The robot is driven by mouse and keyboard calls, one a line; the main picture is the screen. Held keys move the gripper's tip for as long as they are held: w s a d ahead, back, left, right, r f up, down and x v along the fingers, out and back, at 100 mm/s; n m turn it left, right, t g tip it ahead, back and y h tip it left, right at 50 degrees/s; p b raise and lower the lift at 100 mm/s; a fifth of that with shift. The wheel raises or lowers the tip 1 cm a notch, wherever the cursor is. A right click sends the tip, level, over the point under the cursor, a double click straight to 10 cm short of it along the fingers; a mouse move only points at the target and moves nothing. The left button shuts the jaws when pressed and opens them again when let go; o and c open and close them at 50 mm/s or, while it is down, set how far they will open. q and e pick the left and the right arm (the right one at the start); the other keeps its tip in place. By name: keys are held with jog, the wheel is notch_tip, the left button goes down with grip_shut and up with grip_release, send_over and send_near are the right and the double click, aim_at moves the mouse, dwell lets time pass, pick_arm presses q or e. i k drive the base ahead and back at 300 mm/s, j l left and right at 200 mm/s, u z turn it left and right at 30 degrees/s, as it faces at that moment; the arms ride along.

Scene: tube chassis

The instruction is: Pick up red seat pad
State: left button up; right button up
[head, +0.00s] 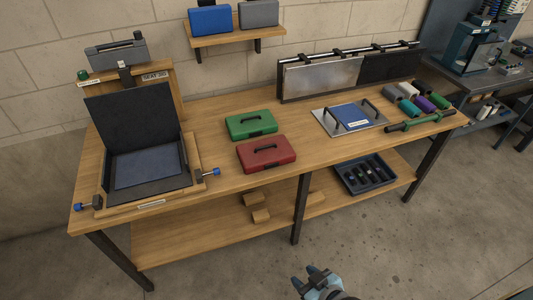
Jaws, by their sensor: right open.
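The red seat pad (266,154) lies flat on the wooden workbench, near its front edge and left of the middle. It has a dark handle on its top. My right gripper (314,275) is low at the bottom of the head view, over the floor in front of the bench. My left gripper is not in view.
A green pad (251,124) lies just behind the red one. A seat jig (137,160) with a raised black panel stands at the left. A metal plate with a blue pad (349,116) lies to the right. Bare bench top (309,143) separates them.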

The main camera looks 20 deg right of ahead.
aim_at(261, 155)
jog(key=i+l+u, duration=0.15)
jog(key=l+u, duration=0.25)
jog(key=l, duration=0.55)
jog(key=l+u, duration=0.4)
jog(key=l, duration=0.5)
